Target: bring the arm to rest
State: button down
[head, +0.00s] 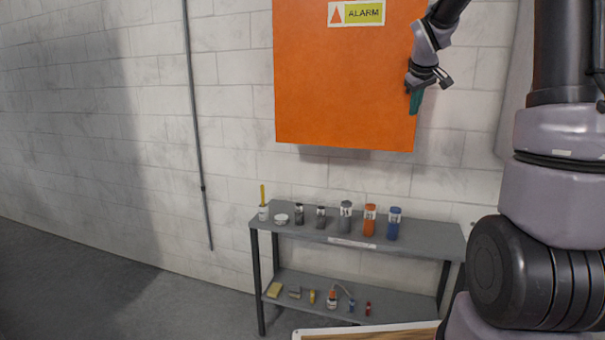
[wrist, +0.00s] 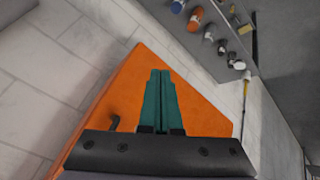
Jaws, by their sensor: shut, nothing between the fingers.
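My gripper (head: 416,102) hangs at the end of my arm in the upper right of the head view, with its teal fingers pointing down. It is in front of the right edge of the orange alarm cabinet (head: 345,75). In the wrist view my gripper's two teal fingers (wrist: 158,85) lie side by side, shut and empty. Behind them the orange cabinet (wrist: 205,112) shows, with a dark handle at its left. I cannot tell how far the fingers are from the cabinet.
A grey two-level shelf (head: 400,252) stands below the cabinet against the white block wall. Its top holds several jars, including an orange one (head: 369,220) and a blue one (head: 394,223). Small items lie on its lower level. A board edge (head: 370,332) shows at the bottom. Floor at left is clear.

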jog(key=s+a+m+y, duration=0.1)
jog(key=s+a, duration=0.3)
jog(key=s, duration=0.7)
jog(key=s+a+r+m+y, duration=0.1)
jog(key=s+a+m, duration=0.3)
jog(key=s, duration=0.7)
jog(key=s+a+m+y, duration=0.2)
jog(key=s+a, duration=0.2)
jog(key=s, duration=0.7)
jog(key=shift+r+m, duration=0.25)
jog(key=shift+m, duration=0.15)
jog(key=c, duration=1.5)
grip_release()
jog(key=shift+c, duration=0.2)
